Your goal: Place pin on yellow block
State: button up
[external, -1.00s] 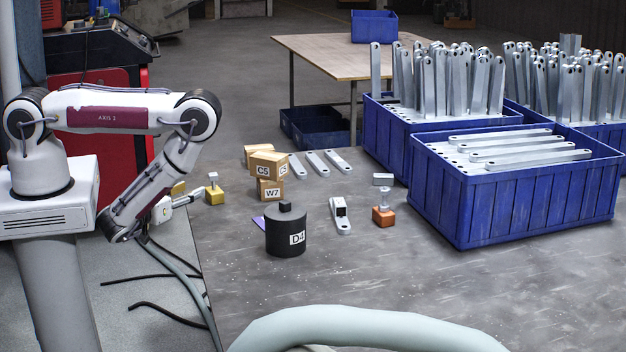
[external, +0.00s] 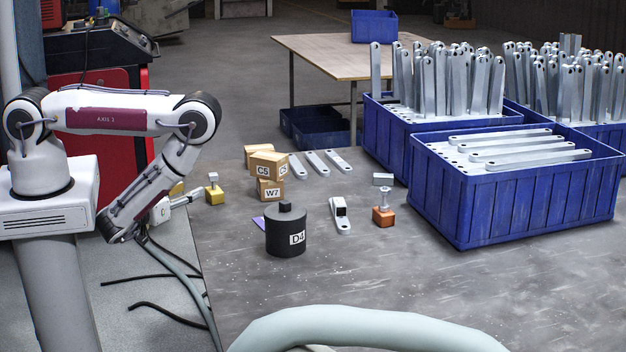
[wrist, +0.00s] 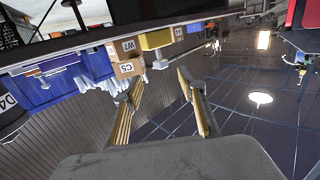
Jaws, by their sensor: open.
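The yellow block (external: 214,196) stands near the table's left edge. A silver pin (external: 213,179) stands upright on it, with a thin stem and a wider head. The wrist view is upside down, and there the yellow block (wrist: 156,40) is at the top with the pin (wrist: 160,62) pointing down the picture. My gripper (external: 197,196) is just left of the block, pointing right at it. In the wrist view its two fingers (wrist: 158,82) are spread with nothing between them, and the pin is beyond their tips.
Boxes C5 (external: 262,165) and W7 (external: 270,189) and the black weight D4 (external: 285,238) stand to the right. An orange block (external: 383,216) with a silver piece and blue bracket bins (external: 510,205) are farther right.

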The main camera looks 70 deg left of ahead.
jog(key=shift+w, duration=0.2)
